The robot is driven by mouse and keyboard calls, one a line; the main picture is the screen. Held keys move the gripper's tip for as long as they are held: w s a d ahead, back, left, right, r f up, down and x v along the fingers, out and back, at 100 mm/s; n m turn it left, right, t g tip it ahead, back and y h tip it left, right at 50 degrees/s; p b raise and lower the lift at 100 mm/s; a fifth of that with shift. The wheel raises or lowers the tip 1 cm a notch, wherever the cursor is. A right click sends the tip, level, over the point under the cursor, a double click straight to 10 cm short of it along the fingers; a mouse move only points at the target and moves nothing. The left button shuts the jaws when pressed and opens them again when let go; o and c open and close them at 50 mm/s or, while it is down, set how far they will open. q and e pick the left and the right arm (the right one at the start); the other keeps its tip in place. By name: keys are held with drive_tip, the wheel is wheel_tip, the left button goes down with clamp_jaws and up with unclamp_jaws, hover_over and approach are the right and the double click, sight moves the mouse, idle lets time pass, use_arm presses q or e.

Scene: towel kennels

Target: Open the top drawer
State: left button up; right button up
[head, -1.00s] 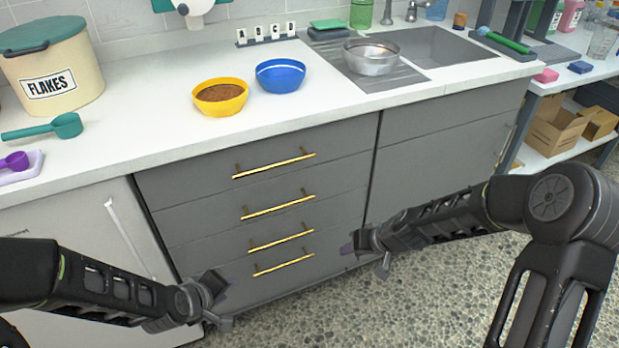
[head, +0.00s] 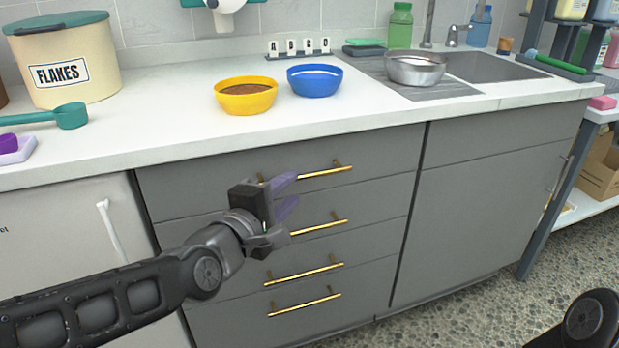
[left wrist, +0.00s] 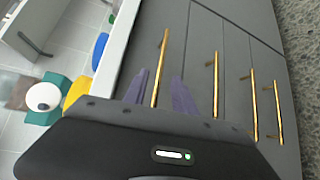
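The top drawer (head: 385,150) is the uppermost grey front under the white counter, and it looks closed. Its gold bar handle (head: 326,172) is partly hidden behind my left gripper (head: 293,191). My left gripper is in front of the drawer stack, with its purple fingers apart and nothing held. In the left wrist view the top handle (left wrist: 161,65) lies between the two spread fingers of my left gripper (left wrist: 160,88). I cannot tell whether the fingertips reach past the bar. My right gripper is out of view; only part of that arm shows at lower right.
Lower drawers with gold handles (head: 304,275) sit below. The counter (head: 160,135) holds a yellow bowl (head: 246,98), a blue bowl (head: 315,82), a steel bowl (head: 416,69) and a flakes tin (head: 65,65). A grey cabinet door (head: 480,215) stands to the right.

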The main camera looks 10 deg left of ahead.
sight(304, 179)
use_arm(q)
drive_tip(key=b+x, duration=0.1)
drive_tip(key=x, duration=0.5)
drive_tip(key=shift+w+d+f, duration=0.1)
drive_tip(key=shift+w+f, duration=0.05)
drive_tip(key=shift+w, duration=0.15)
drive_tip(key=shift+w+d+b, duration=0.1)
drive_tip(key=shift+w+b, duration=0.2)
drive_tip(key=shift+w, duration=0.2)
clamp_jaws()
idle(0.8)
